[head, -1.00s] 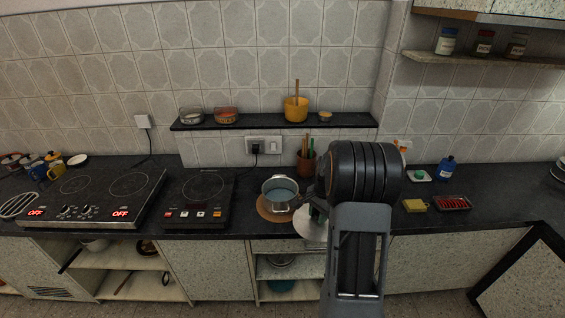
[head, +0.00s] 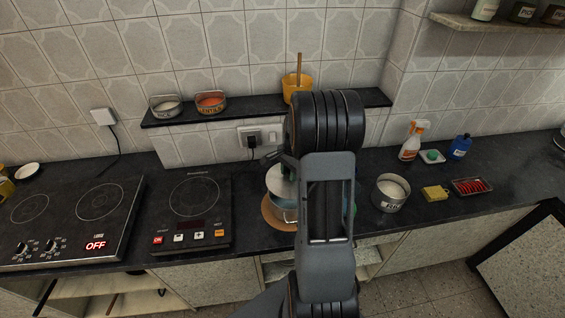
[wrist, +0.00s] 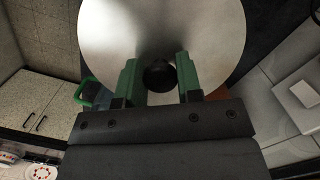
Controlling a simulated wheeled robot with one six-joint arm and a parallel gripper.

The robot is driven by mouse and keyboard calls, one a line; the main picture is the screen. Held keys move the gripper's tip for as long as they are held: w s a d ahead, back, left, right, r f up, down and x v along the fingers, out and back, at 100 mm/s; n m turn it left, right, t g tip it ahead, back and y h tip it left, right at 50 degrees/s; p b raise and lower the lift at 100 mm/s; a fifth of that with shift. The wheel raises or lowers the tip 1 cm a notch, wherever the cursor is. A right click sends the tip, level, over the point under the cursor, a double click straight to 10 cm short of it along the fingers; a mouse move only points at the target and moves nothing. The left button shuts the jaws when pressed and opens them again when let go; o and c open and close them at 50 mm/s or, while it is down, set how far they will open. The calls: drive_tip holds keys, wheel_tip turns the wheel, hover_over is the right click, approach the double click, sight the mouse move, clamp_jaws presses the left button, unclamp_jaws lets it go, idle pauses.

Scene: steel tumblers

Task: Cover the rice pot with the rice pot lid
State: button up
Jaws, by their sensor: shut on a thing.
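The rice pot lid is a round steel disc (wrist: 105,30) with a black knob (wrist: 159,75). My gripper (wrist: 157,60) is shut on the knob, its green fingers on either side. In the head view the lid (head: 277,180) is above a steel pot (head: 285,214) on a round brown mat (head: 270,216). I take this for the rice pot. The lid hides most of its opening, and my arm hides its right side. I cannot tell whether the lid touches the rim.
A labelled steel container (head: 390,194) stands right of my arm, with a yellow sponge (head: 434,193) and a red-topped item (head: 472,186) beyond it. A black induction cooker (head: 192,215) is left of the pot. A dark shelf (head: 240,108) with bowls is behind.

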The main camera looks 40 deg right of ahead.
drive_tip(key=shift+w, duration=0.15)
drive_tip(key=shift+d, duration=0.1)
idle(0.3)
drive_tip(key=shift+f, duration=0.25)
drive_tip(key=shift+f+b, duration=1.9)
drive_tip(key=shift+f, duration=0.5)
drive_tip(key=shift+f+b, duration=0.5)
drive_tip(key=shift+f, duration=0.3)
